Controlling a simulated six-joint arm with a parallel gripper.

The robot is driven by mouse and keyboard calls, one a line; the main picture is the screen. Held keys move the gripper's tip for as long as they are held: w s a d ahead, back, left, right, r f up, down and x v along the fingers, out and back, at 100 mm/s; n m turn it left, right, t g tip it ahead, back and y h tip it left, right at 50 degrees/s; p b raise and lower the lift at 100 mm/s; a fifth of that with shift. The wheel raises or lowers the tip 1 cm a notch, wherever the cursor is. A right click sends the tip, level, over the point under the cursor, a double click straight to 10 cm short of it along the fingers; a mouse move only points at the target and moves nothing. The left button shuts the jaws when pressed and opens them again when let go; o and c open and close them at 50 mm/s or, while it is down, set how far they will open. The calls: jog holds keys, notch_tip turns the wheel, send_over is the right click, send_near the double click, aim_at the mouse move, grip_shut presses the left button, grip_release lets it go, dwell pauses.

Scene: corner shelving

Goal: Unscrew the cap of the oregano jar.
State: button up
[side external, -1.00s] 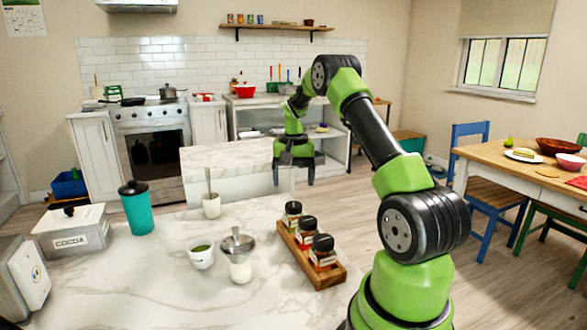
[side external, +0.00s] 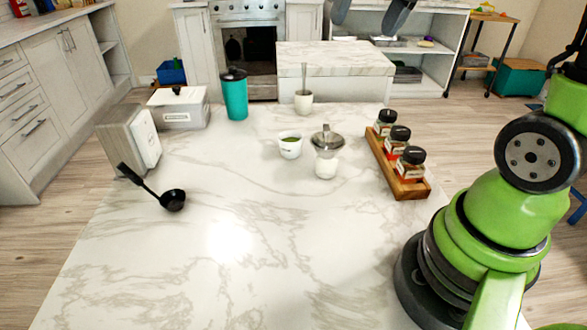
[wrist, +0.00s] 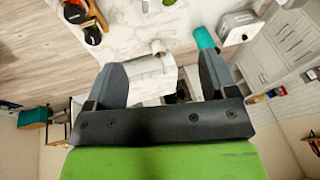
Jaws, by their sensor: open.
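Three spice jars with black caps stand in a wooden rack: a far jar (side external: 384,124) with greenish contents, a middle jar (side external: 396,140) and a near jar (side external: 410,166) with reddish contents. Their labels are too small to read, so I cannot tell for sure which is oregano. All caps appear on. My gripper (wrist: 160,70) is open and empty, its two grey fingers wide apart; only its fingertips (side external: 370,18) show at the top edge of the side view. It is high up, apart from the jars, which show at the upper left of the wrist view (wrist: 92,34).
The wooden rack (side external: 418,190) stands at the right of the marble counter (side external: 240,270). The counter's front is clear.

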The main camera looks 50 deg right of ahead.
jog(key=s+a+r+n+t, duration=0.1)
jog(key=s+a, duration=0.4)
jog(key=a, duration=0.1)
jog(key=shift+n+t+y, duration=0.3)
jog(key=shift+n, duration=0.1)
jog(key=s+a, duration=0.1)
jog(key=s, duration=0.1)
jog(key=s+a+f+n+t+y, duration=0.1)
jog(key=s+a, duration=0.1)
jog(key=s+a+n, duration=0.1)
jog(key=s+a, duration=0.1)
jog(key=shift+s+f+t+y, duration=0.25)
jog(key=shift+f+t+y, duration=0.05)
jog(key=shift+f, duration=0.1)
jog(key=w+d+r+m+g+h, duration=0.1)
jog(key=w+d+m+g+h, duration=0.1)
jog(key=w+d+m, duration=0.4)
jog(key=m+g, duration=0.5)
jog(key=m, duration=1.2)
send_over(388, 113)
notch_tip(388, 113, down, 16)
jog(key=shift+w+r, duration=0.1)
jog(key=shift+r, duration=0.05)
jog(key=shift+d+f, duration=0.15)
jog(key=shift+f, duration=4)
